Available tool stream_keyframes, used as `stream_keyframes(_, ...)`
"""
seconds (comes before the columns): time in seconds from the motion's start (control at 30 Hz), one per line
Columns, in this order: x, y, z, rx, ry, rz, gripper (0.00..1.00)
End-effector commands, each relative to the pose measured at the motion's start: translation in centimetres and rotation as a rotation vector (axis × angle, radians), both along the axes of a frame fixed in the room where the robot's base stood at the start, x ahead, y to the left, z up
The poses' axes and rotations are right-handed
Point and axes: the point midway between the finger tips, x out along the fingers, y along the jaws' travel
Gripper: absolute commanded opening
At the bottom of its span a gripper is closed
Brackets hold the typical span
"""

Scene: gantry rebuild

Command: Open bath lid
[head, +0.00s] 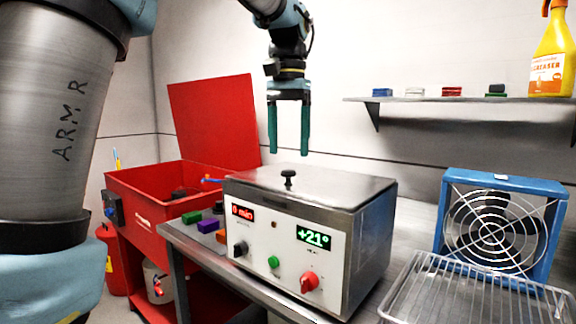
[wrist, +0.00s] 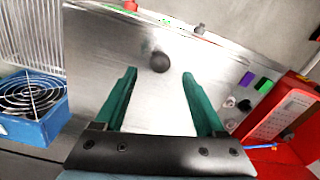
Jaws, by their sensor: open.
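The bath (head: 318,235) is a steel box with a white front panel, standing on the bench. Its steel lid (head: 335,185) lies flat and closed on top, with a black knob (head: 288,178) standing up from it. My gripper (head: 288,152), with green fingers pointing down, hangs above the lid, a little above the knob and apart from it. It is open and empty. In the wrist view the knob (wrist: 160,62) lies ahead of and between the two fingertips (wrist: 158,72), with the lid (wrist: 155,100) behind them.
A red parts washer (head: 150,205) with its cover raised stands at left. Coloured blocks (head: 208,225) lie on the bench beside the bath. A blue fan (head: 500,225) and a wire rack (head: 450,290) are at right. A wall shelf (head: 420,99) holds small items and a yellow bottle (head: 553,55).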

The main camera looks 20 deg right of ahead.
Motion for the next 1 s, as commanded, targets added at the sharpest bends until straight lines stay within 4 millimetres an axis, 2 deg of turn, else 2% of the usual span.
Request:
stream_keyframes(0.1,-0.1,0.1,-2.1,0.002,0.002,0.0,0.72)
stream_keyframes(0.3,0.0,0.0,-4.2,0.001,0.001,0.0,0.72)
stream_keyframes(0.67,0.0,0.0,-4.7,0.0,0.0,0.0,0.72)
stream_keyframes(1.0,0.0,0.0,-4.7,0.0,0.0,0.0,0.35)
